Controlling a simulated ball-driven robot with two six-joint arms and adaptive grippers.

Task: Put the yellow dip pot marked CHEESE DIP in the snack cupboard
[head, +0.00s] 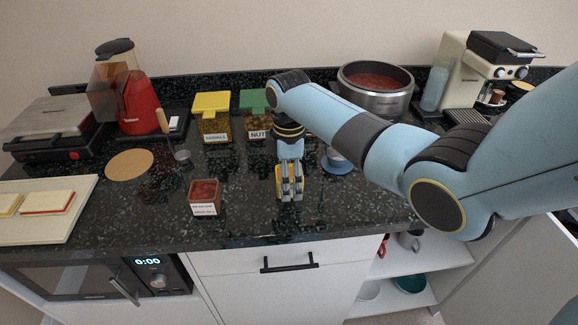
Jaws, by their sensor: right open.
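My right gripper (290,188) points down over the counter, with its jaws open. A small yellow thing (279,182) shows behind and beside its fingers, at counter level. It may be the cheese dip pot, but the fingers hide most of it and no label can be read. I cannot tell whether the fingers touch it. No cupboard marked as the snack cupboard can be made out. Below the counter is a white front (235,262) with a black bar handle (290,264), closed. My left gripper is not in view.
A brown pot with red contents (204,193) stands left of the gripper. Behind are jars with yellow (211,102) and green (254,99) lids and a steel pot (377,99). A white board (72,221) lies at left. Open shelves (392,300) show below right.

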